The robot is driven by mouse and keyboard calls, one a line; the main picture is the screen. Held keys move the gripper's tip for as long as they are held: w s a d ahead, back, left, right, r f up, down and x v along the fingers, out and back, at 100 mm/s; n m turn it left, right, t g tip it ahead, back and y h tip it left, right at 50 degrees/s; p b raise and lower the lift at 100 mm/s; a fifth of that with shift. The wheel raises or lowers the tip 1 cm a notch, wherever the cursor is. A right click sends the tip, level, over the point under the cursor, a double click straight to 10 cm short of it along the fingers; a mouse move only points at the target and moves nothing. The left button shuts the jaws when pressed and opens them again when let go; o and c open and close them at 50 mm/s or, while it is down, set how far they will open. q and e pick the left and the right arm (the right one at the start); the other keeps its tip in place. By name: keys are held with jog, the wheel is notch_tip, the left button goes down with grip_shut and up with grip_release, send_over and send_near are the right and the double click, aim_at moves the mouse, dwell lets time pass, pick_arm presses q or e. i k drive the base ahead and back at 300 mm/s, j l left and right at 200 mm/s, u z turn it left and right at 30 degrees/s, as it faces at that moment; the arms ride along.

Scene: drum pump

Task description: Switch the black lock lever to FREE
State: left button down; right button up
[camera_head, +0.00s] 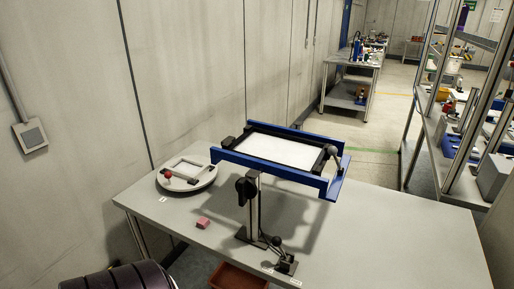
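A stand with a blue-sided tilted frame (228,158) around a white panel (284,150) is on the grey table (395,235). A small black lever (277,243) with a rounded end rises from a black block at the stand's foot. Small white labels (267,268) lie beside this block, too small to read. A black knob or handle (246,189) is on the upright post below the frame. Another black ball-ended lever (334,153) is at the frame's right end. I cannot tell which one is the lock lever or its setting. Neither gripper is in view.
A round pale base (203,181) with a red ball knob (168,174) is at the table's left. A pink block (203,222) lies in front of it. A reddish-brown bin (237,277) is below the front edge. The table's right side is clear.

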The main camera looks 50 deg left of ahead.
aim_at(276, 240)
jog(key=j+u, duration=0.2)
jog(key=u, duration=1.15)
jog(key=k+j, duration=0.05)
